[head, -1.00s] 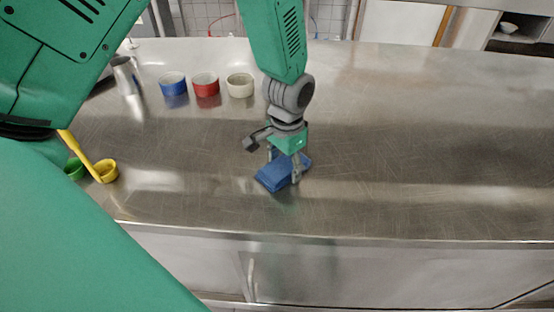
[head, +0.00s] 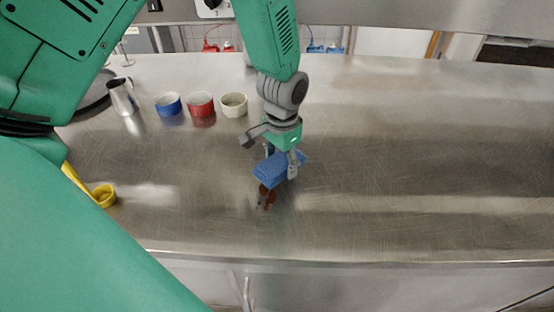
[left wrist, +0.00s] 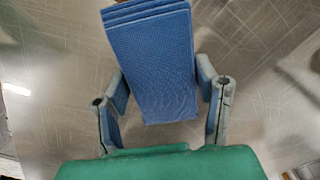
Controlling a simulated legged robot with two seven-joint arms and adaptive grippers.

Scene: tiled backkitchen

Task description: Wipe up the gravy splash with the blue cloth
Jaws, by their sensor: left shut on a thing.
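My left gripper (head: 281,163) is shut on the folded blue cloth (head: 278,170) over the middle of the steel counter. In the left wrist view, the cloth (left wrist: 150,62) lies between the two fingers of the gripper (left wrist: 162,95), with its folded layers at the top. The gravy splash (head: 266,195) is a small dark red-brown patch just in front of the cloth's near edge. The cloth may hide part of it. The cloth looks raised a little, but the gap to the counter is hard to judge. My right gripper is not in view.
Blue (head: 168,105), red (head: 200,105) and cream (head: 234,105) cups stand in a row at the back left. A metal jug (head: 122,97) is beside them. A yellow cup (head: 104,195) stands at the left. The counter's right side (head: 430,160) is clear.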

